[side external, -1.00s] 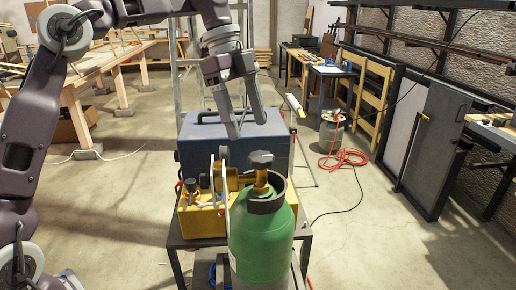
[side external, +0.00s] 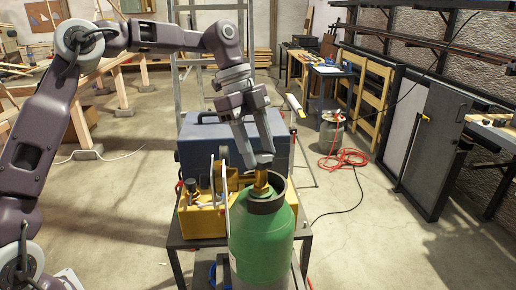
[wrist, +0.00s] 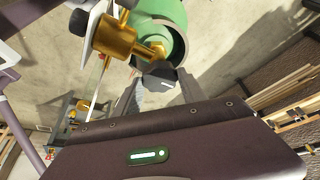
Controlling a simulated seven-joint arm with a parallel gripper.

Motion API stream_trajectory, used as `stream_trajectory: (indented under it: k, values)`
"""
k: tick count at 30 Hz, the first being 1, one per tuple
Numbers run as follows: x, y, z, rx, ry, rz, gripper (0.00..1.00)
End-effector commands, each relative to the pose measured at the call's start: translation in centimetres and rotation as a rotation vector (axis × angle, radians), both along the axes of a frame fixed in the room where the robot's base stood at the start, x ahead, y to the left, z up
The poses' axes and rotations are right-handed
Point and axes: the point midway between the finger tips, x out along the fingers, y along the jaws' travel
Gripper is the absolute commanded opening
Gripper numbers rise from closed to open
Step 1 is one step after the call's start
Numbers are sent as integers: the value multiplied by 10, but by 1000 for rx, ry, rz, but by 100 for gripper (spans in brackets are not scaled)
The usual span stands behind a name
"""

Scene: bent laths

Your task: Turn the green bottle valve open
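The green bottle (side external: 262,243) stands upright at the front of the cart, a dark collar around its neck. Its brass valve (side external: 261,190) shows in the collar; the dark knob on top is mostly hidden by my fingers in the side view. The wrist view shows the brass valve body (wrist: 117,37), the green bottle (wrist: 160,14) and the dark valve knob (wrist: 159,76). My gripper (side external: 260,162) points down at the knob. In the wrist view its fingers (wrist: 159,91) are apart, one each side of the knob. I cannot tell whether they touch it.
A yellow box (side external: 203,222) and a blue case (side external: 200,150) sit close behind the bottle on the dark cart (side external: 303,240). A pale upright handle or hose stands left of the valve.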

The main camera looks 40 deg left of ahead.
Motion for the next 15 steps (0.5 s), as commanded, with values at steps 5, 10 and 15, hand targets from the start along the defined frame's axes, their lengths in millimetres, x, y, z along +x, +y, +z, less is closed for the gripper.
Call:
stream_trajectory:
  k: [5, 10, 15]
  values:
    - [0, 0, 0, 0, -1, 1, 8]
    - [0, 0, 1, 1, -1, 17, 8]
    - [-1, 1, 1, 2, 0, 82, 8]
